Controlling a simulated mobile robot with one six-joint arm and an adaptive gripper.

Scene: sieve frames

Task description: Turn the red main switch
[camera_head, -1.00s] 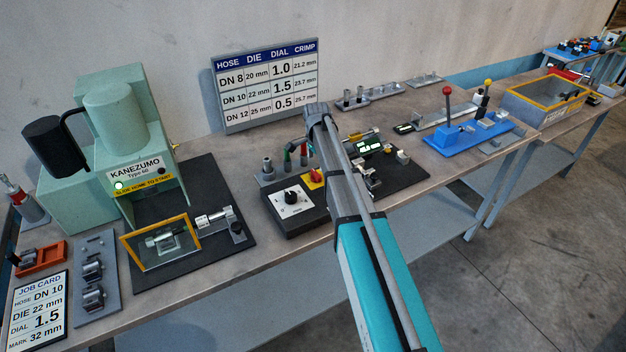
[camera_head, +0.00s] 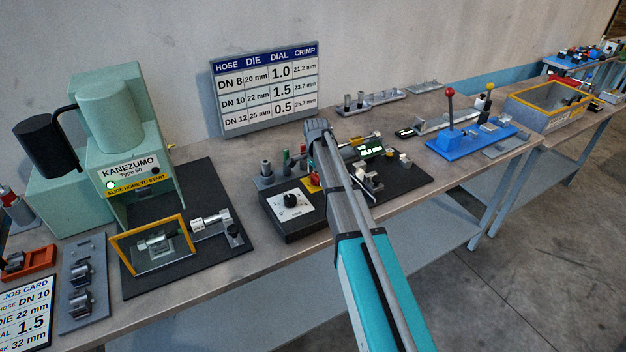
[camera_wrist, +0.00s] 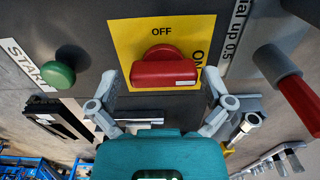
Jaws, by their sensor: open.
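The red main switch (camera_wrist: 165,73) sits on a yellow plate (camera_wrist: 127,42) in the wrist view. OFF is printed above it and ON, turned sideways, to its right. Its red bar lies level across the picture. My gripper (camera_wrist: 163,86) is open, with one finger low to the left of the red bar and one to its right. I see no clear contact and nothing held. In the head view the yellow plate and switch (camera_head: 314,182) are small and partly covered by my arm, and my gripper's fingers cannot be made out.
In the wrist view a green START button (camera_wrist: 58,75) is at left and a red-handled lever (camera_wrist: 296,92) at right, close to the gripper. In the head view a black and white dial (camera_head: 291,200) is beside the switch, and a green press (camera_head: 107,120) stands farther left.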

